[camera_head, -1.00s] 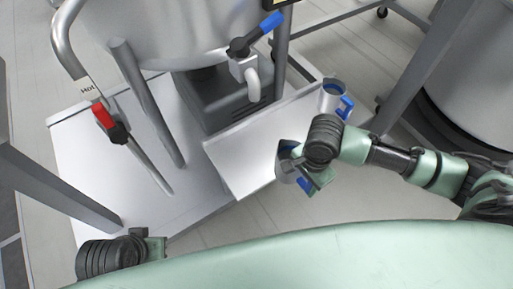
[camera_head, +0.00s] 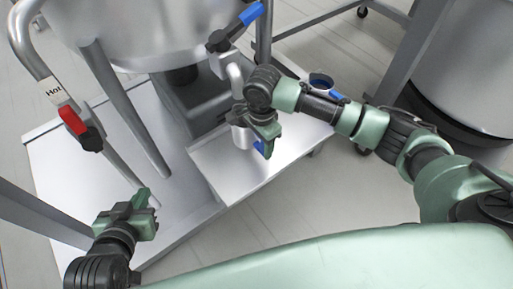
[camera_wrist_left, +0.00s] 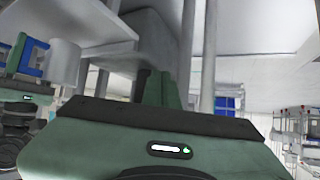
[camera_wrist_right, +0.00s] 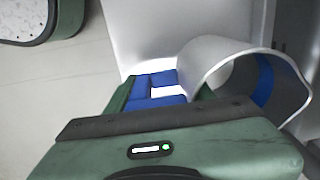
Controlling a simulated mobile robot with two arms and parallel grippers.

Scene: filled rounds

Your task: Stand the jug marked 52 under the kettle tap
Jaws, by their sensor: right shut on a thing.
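My right gripper (camera_head: 266,138) is shut on the blue handle (camera_wrist_right: 155,88) of a steel jug (camera_head: 241,136). The jug is over the small shelf (camera_head: 235,178), close to and just below the tap spout (camera_head: 234,82) of the big kettle (camera_head: 140,30); I cannot tell if it touches the shelf. The jug's open mouth and blue inner band show in the right wrist view (camera_wrist_right: 228,72). It also shows in the left wrist view (camera_wrist_left: 65,62). No number is readable. My left gripper (camera_head: 142,196) is empty, its fingers together, above the lower platform.
A second jug (camera_head: 320,80) with a blue handle stands behind my right forearm. The tap has a blue lever (camera_head: 251,13). A red-handled pipe marked Hot (camera_head: 72,120) rises at the left. The platform (camera_head: 85,170) is largely bare. Another vessel (camera_head: 465,75) stands at right.

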